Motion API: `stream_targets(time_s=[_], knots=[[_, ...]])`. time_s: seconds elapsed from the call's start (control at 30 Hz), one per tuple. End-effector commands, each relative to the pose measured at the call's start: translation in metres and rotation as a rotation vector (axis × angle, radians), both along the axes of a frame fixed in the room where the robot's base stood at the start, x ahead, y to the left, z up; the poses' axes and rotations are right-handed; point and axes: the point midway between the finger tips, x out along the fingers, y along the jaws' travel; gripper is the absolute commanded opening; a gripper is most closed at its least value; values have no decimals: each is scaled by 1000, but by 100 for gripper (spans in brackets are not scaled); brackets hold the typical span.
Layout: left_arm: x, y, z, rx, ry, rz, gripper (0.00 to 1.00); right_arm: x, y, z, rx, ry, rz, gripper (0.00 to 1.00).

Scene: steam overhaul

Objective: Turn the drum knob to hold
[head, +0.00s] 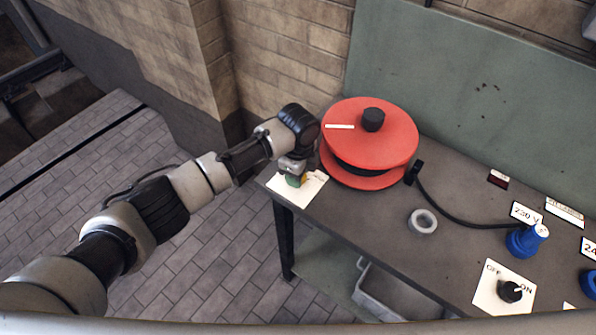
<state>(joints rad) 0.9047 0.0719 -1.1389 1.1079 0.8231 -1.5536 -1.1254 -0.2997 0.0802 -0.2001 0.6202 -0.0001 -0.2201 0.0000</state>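A red cable drum (390,135) stands on the workbench, with a black cylinder (373,119) on its top and a white stripe beside it. In front of the drum, a white plate (314,187) lies at the bench's left corner, with something green and yellow on it. My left gripper (294,178) points down over this plate, right at the green and yellow part. Its wrist and fingers hide most of that part, so I cannot tell if it is a knob or whether the fingers grip it. My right gripper is not in view.
A black cable runs from a plug beside the drum to a blue connector (524,240) near a 230 V label (526,213). A grey ring (422,221) lies on the bench. An OFF/ON plate with a black knob (511,291) is at front right. A grey bin (385,295) sits below.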

Motion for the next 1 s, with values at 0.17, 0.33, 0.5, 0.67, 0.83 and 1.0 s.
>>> stream_targets(time_s=[0.17, 0.33, 0.5, 0.67, 0.83, 1.0], knots=[[0, -1, 1, 0, -1, -3, 59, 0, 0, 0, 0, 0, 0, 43], [0, 0, 0, 0, -1, -2, 67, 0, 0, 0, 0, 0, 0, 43], [0, 0, 1, 0, -1, -1, 67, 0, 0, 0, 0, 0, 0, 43], [1, -1, 17, -2, -4, -2, 67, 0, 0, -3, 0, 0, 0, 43], [1, -1, 50, -2, -6, -3, 67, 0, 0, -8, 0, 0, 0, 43], [1, 0, 83, -1, -4, -3, 67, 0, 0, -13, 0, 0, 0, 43]])
